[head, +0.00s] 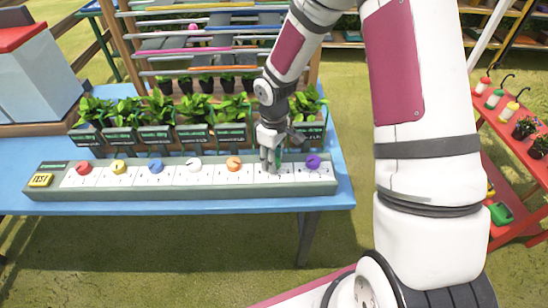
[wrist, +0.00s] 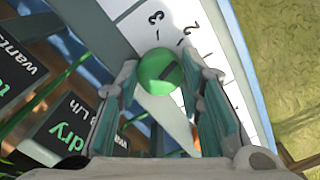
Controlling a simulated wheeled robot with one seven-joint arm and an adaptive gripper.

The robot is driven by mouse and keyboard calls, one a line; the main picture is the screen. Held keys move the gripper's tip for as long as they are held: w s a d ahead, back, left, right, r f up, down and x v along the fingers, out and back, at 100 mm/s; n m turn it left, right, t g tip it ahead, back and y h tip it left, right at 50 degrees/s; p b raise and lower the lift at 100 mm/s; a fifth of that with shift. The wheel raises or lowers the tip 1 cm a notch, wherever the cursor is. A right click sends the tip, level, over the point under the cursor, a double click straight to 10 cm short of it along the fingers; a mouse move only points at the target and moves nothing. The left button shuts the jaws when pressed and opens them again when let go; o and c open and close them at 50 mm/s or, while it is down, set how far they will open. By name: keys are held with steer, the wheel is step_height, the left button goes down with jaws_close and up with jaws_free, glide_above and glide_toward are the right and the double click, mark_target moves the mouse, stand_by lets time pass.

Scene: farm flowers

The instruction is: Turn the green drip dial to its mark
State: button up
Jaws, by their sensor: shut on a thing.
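The green drip dial (wrist: 155,72) sits between my fingertips in the wrist view. It is round, with a dark line on its face; printed numbers, among them 3 and 2, stand on the white panel beyond it. I cannot tell which mark the line meets. My gripper (wrist: 163,68) is shut on the dial, one finger on each side. In the head view my gripper (head: 270,160) reaches down to the control box (head: 110,199), between the orange dial (head: 234,163) and the purple dial (head: 313,162), and hides the green dial.
The box also bears red (head: 83,167), yellow (head: 118,166), blue (head: 155,166) and white (head: 193,164) dials and a yellow TEST button (head: 41,180). Potted plants (head: 157,110) with dark label signs stand close behind it on the blue table (head: 200,207). A red shelf (head: 519,157) stands at right.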

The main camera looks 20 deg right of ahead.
steer(key=shift+w, duration=0.1)
stand_by(0.4)
steer(key=o, duration=1.2)
steer(key=shift+r, duration=0.1)
step_height(320, 180, up, 12)
steer(key=shift+f, duration=0.1)
